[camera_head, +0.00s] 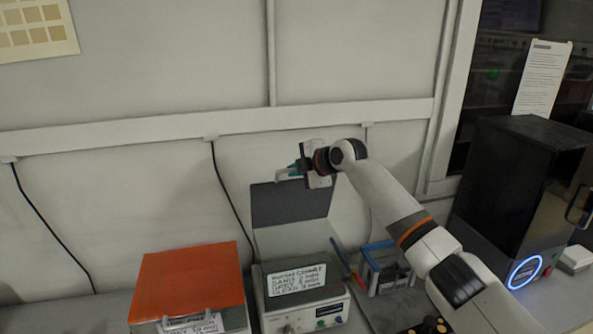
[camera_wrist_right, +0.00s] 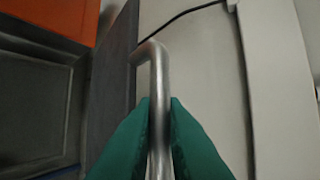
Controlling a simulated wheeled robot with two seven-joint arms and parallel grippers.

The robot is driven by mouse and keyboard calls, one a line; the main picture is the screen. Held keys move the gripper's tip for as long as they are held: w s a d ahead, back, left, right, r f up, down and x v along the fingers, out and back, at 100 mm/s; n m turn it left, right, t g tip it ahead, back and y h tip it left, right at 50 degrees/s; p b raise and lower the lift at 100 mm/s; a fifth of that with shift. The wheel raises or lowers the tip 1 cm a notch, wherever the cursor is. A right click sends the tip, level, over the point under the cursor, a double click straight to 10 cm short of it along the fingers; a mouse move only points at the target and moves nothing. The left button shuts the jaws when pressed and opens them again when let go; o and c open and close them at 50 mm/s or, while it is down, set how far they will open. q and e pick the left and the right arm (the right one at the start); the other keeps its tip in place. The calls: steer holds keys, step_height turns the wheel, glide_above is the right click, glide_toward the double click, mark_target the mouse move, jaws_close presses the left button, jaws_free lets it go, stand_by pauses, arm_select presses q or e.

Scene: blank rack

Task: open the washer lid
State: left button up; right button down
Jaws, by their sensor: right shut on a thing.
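The washer (camera_head: 303,315) stands on the bench in the head view, a pale box with a front panel and a handwritten label. Its grey lid (camera_head: 290,205) is raised and stands roughly upright behind the label. My right gripper (camera_head: 291,173) is at the lid's top edge. In the right wrist view, the green fingertips (camera_wrist_right: 160,125) are shut on the lid's silver bar handle (camera_wrist_right: 157,70), one on each side. The lid's dark face (camera_wrist_right: 112,75) is left of the handle there. My left gripper is in neither view.
A box with an orange top (camera_head: 190,280) stands close left of the washer. A black machine with a blue-lit ring (camera_head: 520,180) is at the far right. The wall (camera_head: 140,185) is close behind the lid.

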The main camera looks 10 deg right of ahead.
steer(key=shift+f, duration=0.1)
steer(key=c, duration=1.5)
jaws_free()
steer(key=shift+s, duration=0.1)
steer(key=b+v, duration=0.5)
steer(key=v, duration=0.7)
